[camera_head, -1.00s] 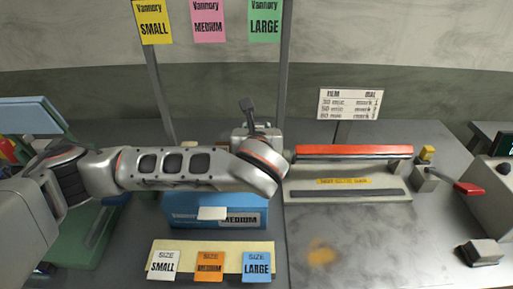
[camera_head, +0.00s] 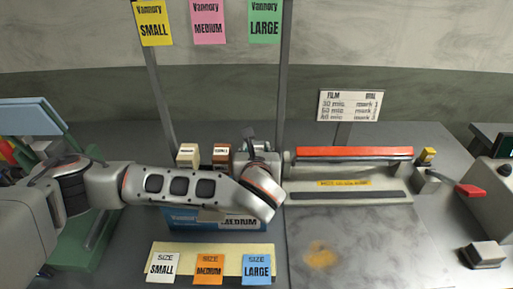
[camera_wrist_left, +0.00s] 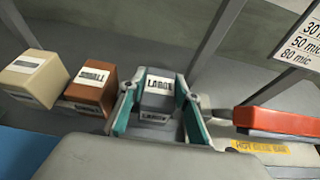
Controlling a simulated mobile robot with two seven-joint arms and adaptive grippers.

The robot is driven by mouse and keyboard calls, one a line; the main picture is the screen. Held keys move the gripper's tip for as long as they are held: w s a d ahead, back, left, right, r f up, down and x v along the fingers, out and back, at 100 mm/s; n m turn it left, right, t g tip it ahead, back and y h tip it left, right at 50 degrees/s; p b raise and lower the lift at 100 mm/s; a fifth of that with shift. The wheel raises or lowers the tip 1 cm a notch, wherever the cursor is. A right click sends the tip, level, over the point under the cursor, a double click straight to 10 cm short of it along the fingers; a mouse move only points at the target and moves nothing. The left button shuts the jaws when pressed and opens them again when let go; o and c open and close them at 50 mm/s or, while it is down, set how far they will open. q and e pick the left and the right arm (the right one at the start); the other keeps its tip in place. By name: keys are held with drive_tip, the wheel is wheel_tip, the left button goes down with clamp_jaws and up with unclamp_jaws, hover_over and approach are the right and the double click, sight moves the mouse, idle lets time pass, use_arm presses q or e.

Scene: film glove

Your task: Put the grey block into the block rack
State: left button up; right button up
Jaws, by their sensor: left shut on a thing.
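The grey block (camera_wrist_left: 157,92) is labelled LARGE. In the left wrist view it sits between the teal pads of my left gripper (camera_wrist_left: 155,105), which is shut on it. The head view shows this gripper (camera_head: 252,145) behind my forearm, with the block mostly hidden. A beige block (camera_wrist_left: 35,77) and a brown block (camera_wrist_left: 90,88) labelled SMALL stand in a row to the left of the grey block. The head view also shows the beige block (camera_head: 187,155) and the brown block (camera_head: 221,154). The block rack is mostly hidden, so I cannot tell whether the grey block touches it. My right gripper is out of view.
A blue box (camera_head: 190,219) lies in front of the blocks, partly under my forearm. Size cards (camera_head: 208,268) lie nearer. A sealer with a red bar (camera_head: 354,153) stands close to the right. Grey posts (camera_head: 283,80) rise behind.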

use_arm(q)
drive_tip(key=shift+f, duration=0.2)
drive_tip(key=shift+f, duration=0.15)
drive_tip(key=o, duration=1.3)
